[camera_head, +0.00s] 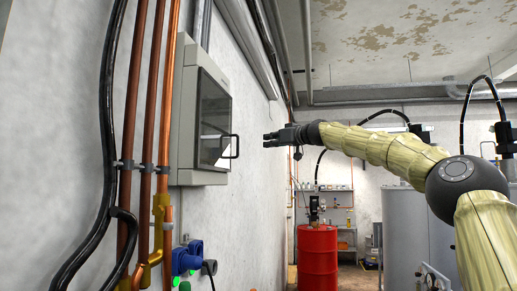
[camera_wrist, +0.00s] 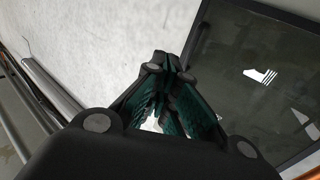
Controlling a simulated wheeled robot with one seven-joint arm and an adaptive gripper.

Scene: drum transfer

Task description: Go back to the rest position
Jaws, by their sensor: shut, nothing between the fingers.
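My gripper (camera_head: 270,140) is at the end of my raised arm, near the middle of the head view, pointing left. It is shut and empty, a little to the right of the wall cabinet's handle in the picture. In the wrist view the fingertips (camera_wrist: 164,66) meet, with teal pads on the fingers. A red drum (camera_head: 317,257) stands upright on the floor below, with a dark pump fitting (camera_head: 315,209) on its top.
A grey wall cabinet (camera_head: 187,110) with a dark window and black handle (camera_head: 231,147) is closed on the left wall; its window (camera_wrist: 250,80) fills the right of the wrist view. Copper pipes (camera_head: 149,100) run up the wall. A large grey tank (camera_head: 405,235) stands right of the drum.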

